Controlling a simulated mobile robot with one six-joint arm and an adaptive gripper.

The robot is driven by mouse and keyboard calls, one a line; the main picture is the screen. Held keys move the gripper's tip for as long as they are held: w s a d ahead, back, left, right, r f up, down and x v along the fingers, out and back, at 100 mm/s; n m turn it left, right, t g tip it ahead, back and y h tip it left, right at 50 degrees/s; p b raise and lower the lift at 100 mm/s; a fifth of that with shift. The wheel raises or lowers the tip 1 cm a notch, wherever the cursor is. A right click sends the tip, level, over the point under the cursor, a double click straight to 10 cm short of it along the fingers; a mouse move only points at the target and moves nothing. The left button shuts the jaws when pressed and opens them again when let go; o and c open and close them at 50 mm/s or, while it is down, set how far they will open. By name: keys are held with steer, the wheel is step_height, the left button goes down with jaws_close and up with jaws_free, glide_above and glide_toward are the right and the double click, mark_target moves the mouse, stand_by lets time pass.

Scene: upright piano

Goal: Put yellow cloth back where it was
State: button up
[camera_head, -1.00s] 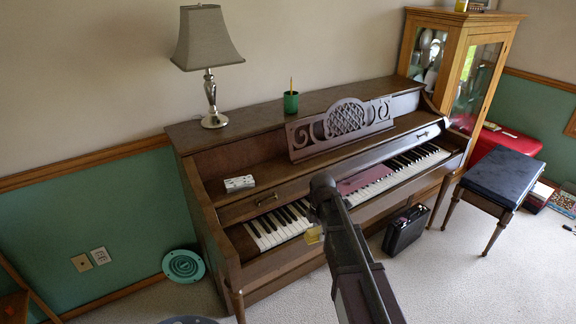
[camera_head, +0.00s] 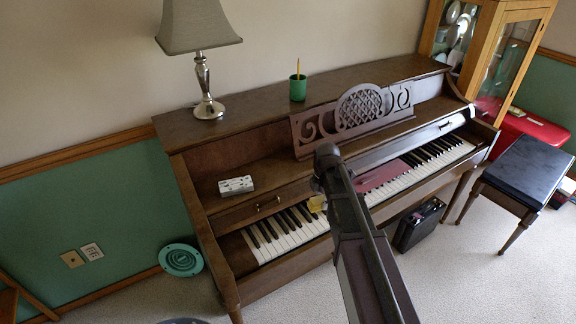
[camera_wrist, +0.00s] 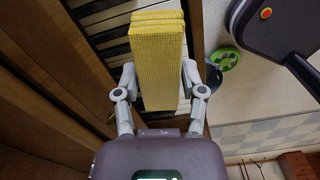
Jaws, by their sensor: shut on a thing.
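The yellow cloth (camera_wrist: 158,60) is a folded block with a fine check pattern. In the wrist view my gripper (camera_wrist: 158,80) is shut on it, one finger on each side, with piano keys showing behind it. In the head view a small yellow bit of the cloth (camera_head: 317,203) shows beside my dark arm, in front of the keys. The rest of it and my fingers are hidden there by the arm. The upright piano (camera_head: 255,115) stands against the wall with its keyboard (camera_head: 285,235) exposed. I cannot tell whether the cloth touches the keys.
A lamp (camera_head: 203,75) and a green pencil cup (camera_head: 298,88) stand on the piano top. A small white box (camera_head: 236,186) lies on the ledge. A red-pink cloth (camera_head: 385,175) lies over some keys. A black case (camera_head: 418,224) and a bench (camera_head: 530,172) stand by the piano.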

steer(key=shift+w+d, duration=0.15)
steer(key=shift+w, duration=0.3)
steer(key=s+a+r+n+p, duration=0.2)
steer(key=s+a+r+p, duration=0.2)
steer(key=r+p, duration=0.6)
steer(key=a, duration=0.2)
steer(key=shift+a, duration=0.35)
steer(key=shift+w, duration=0.15)
steer(key=w+a, duration=0.2)
steer(key=w, duration=0.2)
steer(key=w+a+f+b, duration=0.1)
steer(key=w+a, duration=0.1)
steer(key=w, duration=0.2)
steer(key=w+a, duration=0.2)
steer(key=w, duration=0.3)
steer(key=shift+a+f, duration=0.15)
steer(key=shift+a, duration=0.15)
